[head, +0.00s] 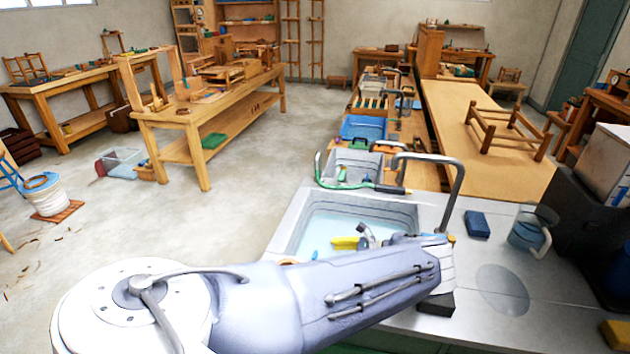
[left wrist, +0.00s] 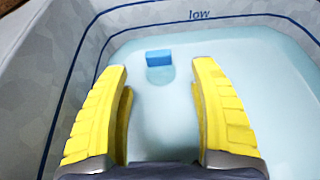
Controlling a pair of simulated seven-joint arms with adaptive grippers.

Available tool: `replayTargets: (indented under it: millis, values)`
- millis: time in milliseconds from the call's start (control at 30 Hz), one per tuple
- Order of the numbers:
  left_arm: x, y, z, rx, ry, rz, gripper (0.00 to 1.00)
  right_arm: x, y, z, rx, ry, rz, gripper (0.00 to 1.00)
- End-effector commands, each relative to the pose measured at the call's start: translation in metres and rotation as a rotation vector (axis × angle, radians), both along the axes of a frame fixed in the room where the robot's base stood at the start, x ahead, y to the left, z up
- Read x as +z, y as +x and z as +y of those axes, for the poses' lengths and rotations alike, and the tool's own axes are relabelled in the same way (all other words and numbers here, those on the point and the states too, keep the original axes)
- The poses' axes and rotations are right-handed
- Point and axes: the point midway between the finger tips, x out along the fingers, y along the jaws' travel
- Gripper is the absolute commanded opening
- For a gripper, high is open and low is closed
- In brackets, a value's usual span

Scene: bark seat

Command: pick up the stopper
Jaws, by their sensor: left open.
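The stopper (left wrist: 158,57) shows in the left wrist view as a small blue block-shaped piece with a rounded, paler blue part below it. It is in the pale blue basin of the sink (head: 408,212), beyond my fingertips and between them in the picture. My left gripper (left wrist: 160,70) is open and empty, its two yellow fingers apart, pointing toward the stopper without visible contact. In the head view a yellow part of this gripper (head: 345,243) shows inside the sink, and my forearm hides the near side of the basin. My right gripper is not in view.
A curved metal faucet (head: 455,195) rises at the sink's right rim. A blue sponge-like block (head: 477,224) and a clear bluish jug (head: 527,234) stand on the grey counter to the right. A smaller basin with a green hose (head: 345,186) lies behind the sink.

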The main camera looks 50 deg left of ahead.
Motion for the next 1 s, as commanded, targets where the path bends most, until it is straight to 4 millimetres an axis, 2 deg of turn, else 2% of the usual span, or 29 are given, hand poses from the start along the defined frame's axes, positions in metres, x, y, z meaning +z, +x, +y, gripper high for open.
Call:
replayTargets:
  millis: [367,700,1000]
  values:
    - [-0.011,-0.015,0.021,0.008,-0.001,-0.002,0.62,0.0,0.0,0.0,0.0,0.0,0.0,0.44]
    - [-0.024,-0.034,0.049,0.008,0.0,-0.001,0.62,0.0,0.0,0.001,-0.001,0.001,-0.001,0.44]
    - [-0.028,-0.038,0.056,0.004,-0.002,-0.001,0.62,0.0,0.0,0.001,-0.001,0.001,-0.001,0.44]
